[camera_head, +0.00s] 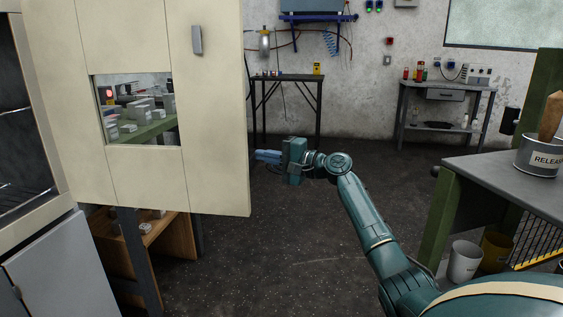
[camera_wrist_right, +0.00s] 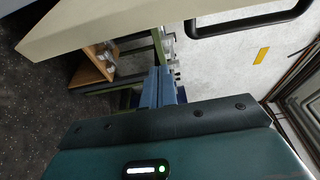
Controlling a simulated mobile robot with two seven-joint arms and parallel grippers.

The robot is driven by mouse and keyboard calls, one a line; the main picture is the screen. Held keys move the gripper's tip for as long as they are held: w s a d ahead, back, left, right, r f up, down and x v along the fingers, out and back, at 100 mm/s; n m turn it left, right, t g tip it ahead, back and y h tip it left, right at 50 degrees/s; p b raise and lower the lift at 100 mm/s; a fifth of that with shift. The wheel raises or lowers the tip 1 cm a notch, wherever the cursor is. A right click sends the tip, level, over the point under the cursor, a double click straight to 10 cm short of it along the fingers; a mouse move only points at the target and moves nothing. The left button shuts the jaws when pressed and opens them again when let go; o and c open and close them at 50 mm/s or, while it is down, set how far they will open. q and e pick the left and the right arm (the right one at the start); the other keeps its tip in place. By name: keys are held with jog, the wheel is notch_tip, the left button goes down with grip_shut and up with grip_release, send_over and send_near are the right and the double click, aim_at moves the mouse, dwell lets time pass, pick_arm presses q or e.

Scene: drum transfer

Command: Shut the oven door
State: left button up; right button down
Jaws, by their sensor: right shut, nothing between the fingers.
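The oven door (camera_head: 215,130) is cream with a small window and stands wide open at the left of the head view. The oven body (camera_head: 30,215) with its dark cavity is at the far left. My right gripper (camera_head: 257,156) is shut and empty, its blue fingers pointing left at the door's free edge. I cannot tell whether they touch it. In the right wrist view the cream door slab (camera_wrist_right: 130,22) lies above the blue fingers (camera_wrist_right: 157,85), with a dark loop handle (camera_wrist_right: 250,24) beside it. My left gripper is not in view.
A workbench (camera_head: 500,170) stands at the right with a bucket labelled "RELEASE" (camera_head: 540,160); bins (camera_head: 465,262) sit below. A dark table (camera_head: 290,80) and a grey table (camera_head: 450,88) line the back wall.

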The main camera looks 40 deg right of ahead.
jog(key=shift+s+a, duration=0.3)
jog(key=shift+a, duration=0.6)
jog(key=shift+s+a, duration=0.25)
jog(key=shift+a, duration=0.65)
jog(key=shift+a, duration=0.1)
